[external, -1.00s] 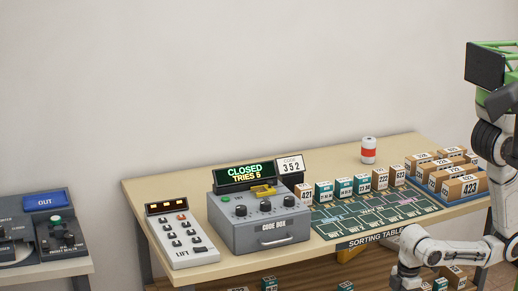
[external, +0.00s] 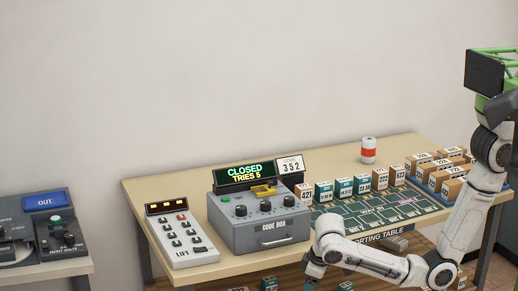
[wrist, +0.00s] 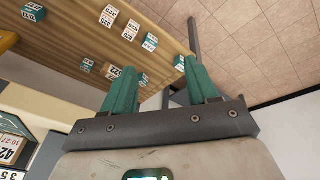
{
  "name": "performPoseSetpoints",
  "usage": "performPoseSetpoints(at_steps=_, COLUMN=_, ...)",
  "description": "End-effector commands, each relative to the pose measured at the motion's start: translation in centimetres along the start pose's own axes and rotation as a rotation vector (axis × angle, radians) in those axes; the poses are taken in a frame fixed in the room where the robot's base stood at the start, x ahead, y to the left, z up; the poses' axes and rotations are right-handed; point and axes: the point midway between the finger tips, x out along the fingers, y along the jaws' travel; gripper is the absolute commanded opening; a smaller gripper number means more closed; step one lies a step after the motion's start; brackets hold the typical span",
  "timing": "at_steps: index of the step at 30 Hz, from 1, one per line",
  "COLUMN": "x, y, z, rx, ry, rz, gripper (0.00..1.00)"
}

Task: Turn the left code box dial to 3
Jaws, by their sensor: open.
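The grey code box (external: 262,234) stands on the table, with a row of dark dials on its sloped top. The dial settings are too small to read. Its display (external: 245,172) reads CLOSED, TRIES 5. A card (external: 290,165) behind it reads CODE 352. My gripper (external: 314,278) hangs low in front of the table, right of and below the box. In the wrist view my gripper (wrist: 155,85) has two green fingers apart with nothing held.
A keypad labelled LIFT (external: 182,235) stands left of the box. Numbered boxes (external: 360,183) line the green sorting mat (external: 380,212) to the right. A red and white can (external: 368,150) stands behind. Numbered boxes (wrist: 130,30) lie on the lower shelf.

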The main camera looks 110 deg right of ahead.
Motion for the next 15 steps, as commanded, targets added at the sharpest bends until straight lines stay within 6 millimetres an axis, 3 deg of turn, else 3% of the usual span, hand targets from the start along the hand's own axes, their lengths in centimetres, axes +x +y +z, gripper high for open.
performPoseSetpoints(at_steps=1, x=-0.7, y=0.1, z=-2.5, rx=0.058, ry=0.01, rz=0.009, gripper=0.59)
performPoseSetpoints(at_steps=6, x=-3.8, y=1.4, z=-9.7, rx=0.255, ry=0.03, rz=0.049, gripper=0.59)
performPoseSetpoints(at_steps=15, x=-11.1, y=4.9, z=-19.5, rx=0.552, ry=0.059, rz=0.097, gripper=0.59)
